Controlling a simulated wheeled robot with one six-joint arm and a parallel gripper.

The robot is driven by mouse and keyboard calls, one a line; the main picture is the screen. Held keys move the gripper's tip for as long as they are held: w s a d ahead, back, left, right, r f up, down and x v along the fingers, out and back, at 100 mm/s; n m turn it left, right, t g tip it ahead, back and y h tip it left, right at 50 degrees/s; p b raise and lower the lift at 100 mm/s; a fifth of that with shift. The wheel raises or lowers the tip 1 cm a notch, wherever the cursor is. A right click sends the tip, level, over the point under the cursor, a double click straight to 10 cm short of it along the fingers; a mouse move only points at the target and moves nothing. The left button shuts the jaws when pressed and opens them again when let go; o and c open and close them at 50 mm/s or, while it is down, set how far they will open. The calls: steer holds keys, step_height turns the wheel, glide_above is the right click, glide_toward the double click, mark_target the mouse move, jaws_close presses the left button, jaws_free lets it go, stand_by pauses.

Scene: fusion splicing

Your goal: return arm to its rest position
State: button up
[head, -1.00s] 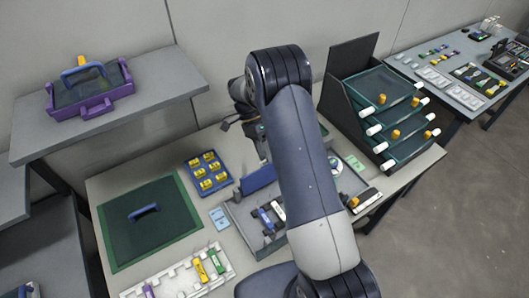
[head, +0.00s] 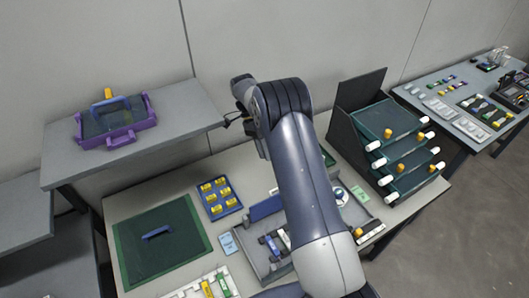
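My arm rises from the bottom of the head view over the work table (head: 125,207), and its bent elbow stands above the grey tray (head: 262,262). The wrist end points back toward the wall, behind the upper arm. The gripper's fingers are hidden by the arm, so I cannot see whether they are open or hold anything.
A green mat with a blue handle (head: 160,255) and a blue box of yellow parts (head: 219,197) lie on the table. A purple-framed tray (head: 115,122) sits on the left shelf. A dark drawer rack (head: 360,118) stands right of my arm. A second table (head: 447,118) is at far right.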

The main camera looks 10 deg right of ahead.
steer(key=b+x, duration=0.4)
steer(key=x, duration=0.4)
steer(key=shift+f+b, duration=0.25)
steer(key=shift+b, duration=0.15)
steer(key=shift+d+r, duration=0.1)
